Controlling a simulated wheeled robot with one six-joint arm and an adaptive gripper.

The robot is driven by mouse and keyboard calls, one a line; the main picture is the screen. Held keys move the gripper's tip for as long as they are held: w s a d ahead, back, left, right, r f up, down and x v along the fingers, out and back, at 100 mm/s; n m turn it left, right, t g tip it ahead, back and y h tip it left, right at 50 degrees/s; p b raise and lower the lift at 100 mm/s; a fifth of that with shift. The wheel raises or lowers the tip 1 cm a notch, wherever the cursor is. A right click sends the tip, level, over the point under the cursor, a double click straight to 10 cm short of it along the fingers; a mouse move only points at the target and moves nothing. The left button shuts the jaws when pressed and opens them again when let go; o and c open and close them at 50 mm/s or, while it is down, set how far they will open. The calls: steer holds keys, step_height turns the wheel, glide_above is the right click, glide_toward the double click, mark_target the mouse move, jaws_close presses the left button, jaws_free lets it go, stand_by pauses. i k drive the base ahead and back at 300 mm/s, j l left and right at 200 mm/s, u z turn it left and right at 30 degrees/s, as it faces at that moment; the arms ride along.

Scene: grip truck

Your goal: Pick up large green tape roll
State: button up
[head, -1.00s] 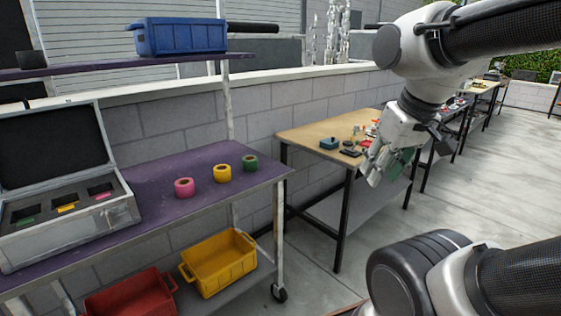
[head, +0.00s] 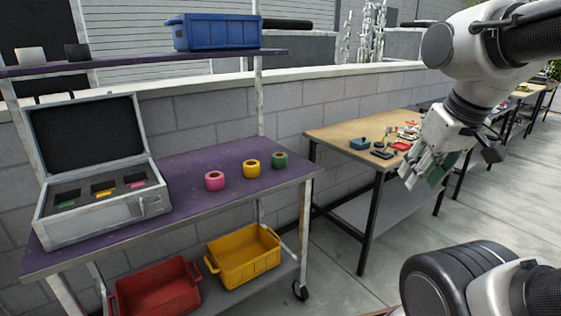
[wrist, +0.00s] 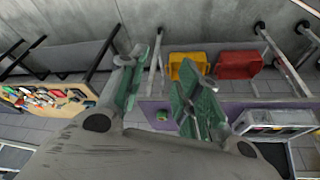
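The green tape roll (head: 280,160) stands on the purple top of the cart (head: 190,165), near its right end, at the right of a row with a yellow roll (head: 252,168) and a pink roll (head: 215,181). In the wrist view the green roll (wrist: 162,115) shows small and far off between the fingers. My gripper (head: 426,170) is to the right of the cart, in front of the wooden table, well apart from the roll. In the wrist view my gripper (wrist: 168,85) has its green-padded fingers spread with nothing between them.
An open case (head: 95,180) with foam slots sits on the cart's left. A blue bin (head: 213,32) is on the upper shelf; red (head: 158,290) and yellow (head: 243,258) bins are below. A wooden table (head: 340,132) with small items stands right of the cart.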

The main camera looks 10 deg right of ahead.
mark_target(279, 159)
steer(key=i+l, duration=0.15)
steer(key=i, duration=0.2)
steer(key=i+l+u, duration=0.15)
steer(key=i, duration=0.25)
steer(key=i+l, duration=0.1)
steer(key=i, duration=0.25)
